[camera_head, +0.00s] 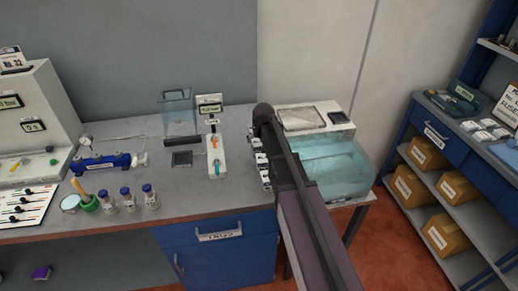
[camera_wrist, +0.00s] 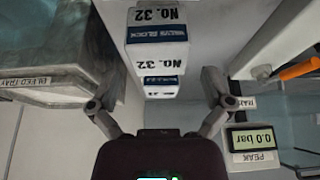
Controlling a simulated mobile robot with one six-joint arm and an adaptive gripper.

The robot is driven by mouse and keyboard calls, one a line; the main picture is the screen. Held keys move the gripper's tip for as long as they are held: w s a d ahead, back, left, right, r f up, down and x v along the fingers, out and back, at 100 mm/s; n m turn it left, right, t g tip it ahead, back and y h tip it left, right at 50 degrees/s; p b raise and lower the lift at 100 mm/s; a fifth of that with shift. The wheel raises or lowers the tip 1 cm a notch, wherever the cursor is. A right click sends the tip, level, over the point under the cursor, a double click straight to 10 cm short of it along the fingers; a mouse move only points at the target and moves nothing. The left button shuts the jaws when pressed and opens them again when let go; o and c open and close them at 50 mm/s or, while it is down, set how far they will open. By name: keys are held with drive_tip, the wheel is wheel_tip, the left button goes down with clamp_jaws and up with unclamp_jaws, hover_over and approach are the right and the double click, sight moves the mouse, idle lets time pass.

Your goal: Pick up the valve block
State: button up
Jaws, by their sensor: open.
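A white box with a blue band, lettered "VALVE BLOCK" and "No. 32", shows upside down at the top centre of the wrist view; this is the valve block (camera_wrist: 155,52). A similar blue-banded white face (camera_wrist: 161,88) shows just below it; I cannot tell if it is a second box. My gripper (camera_wrist: 158,104) is open and empty, with one finger to either side of these white faces. In the head view, several small white pieces (camera_head: 262,160) stand on the bench, partly hidden by my arm. My fingertips cannot be made out there.
A pressure display reading 0.0 bar (camera_wrist: 252,138) stands close to the right finger in the wrist view. A tray labelled "BLEED TRAY" (camera_wrist: 40,83) is at the left. In the head view, a clear water tank (camera_head: 345,175) lies right of my arm. Bottles (camera_head: 128,200) stand at bench left.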

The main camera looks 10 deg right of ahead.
sight(259, 142)
drive_tip(key=shift+b+x, duration=2.15)
drive_tip(key=shift+x, duration=0.35)
drive_tip(key=shift+r, duration=0.1)
drive_tip(key=shift+c, duration=0.2)
drive_tip(key=c, duration=1.1)
drive_tip(key=shift+w+r, duration=0.1)
drive_tip(key=shift+r, duration=0.1)
wheel_tip(259, 142, up, 10)
drive_tip(key=p, duration=1)
drive_tip(key=shift+f, duration=0.25)
drive_tip(key=shift+f, duration=0.1)
drive_tip(key=shift+f+b, duration=0.25)
drive_tip(key=shift+b, duration=0.1)
